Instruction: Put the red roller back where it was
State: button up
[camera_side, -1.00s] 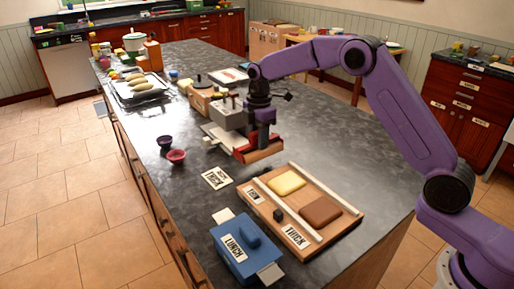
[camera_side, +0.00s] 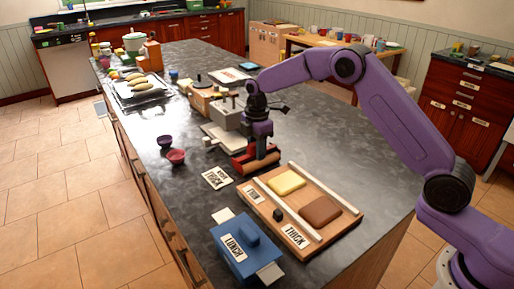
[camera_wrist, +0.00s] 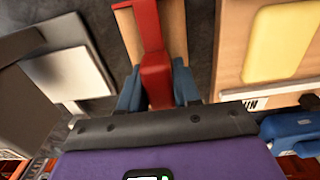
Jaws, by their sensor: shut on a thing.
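The red roller (camera_wrist: 154,72) is between the blue fingertips of my gripper (camera_wrist: 158,88) in the wrist view, and the gripper is shut on it. A pale wooden piece (camera_wrist: 175,28) shows under and beside the red part. In the side view, my gripper (camera_side: 260,150) points down at the red roller (camera_side: 243,161), with the wooden piece (camera_side: 262,166) along its near side. They are just beyond the wooden board. I cannot tell whether the wood is a separate holder or touches the counter.
The wooden board (camera_side: 262,204) with rails carries a yellow slab (camera_side: 287,183) and a brown slab (camera_side: 321,210). A blue LUNCH box (camera_side: 238,262) stands in front. A label card (camera_side: 216,178) and two small bowls (camera_side: 176,157) are left. A grey machine (camera_side: 228,114) stands behind.

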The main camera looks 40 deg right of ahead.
jog(key=shift+s+f, duration=0.1)
jog(key=shift+f, duration=0.5)
jog(key=o, duration=1.1)
jog(key=shift+c, duration=0.2)
notch_tip(320, 180, up, 14)
jog(key=shift+f, duration=0.25)
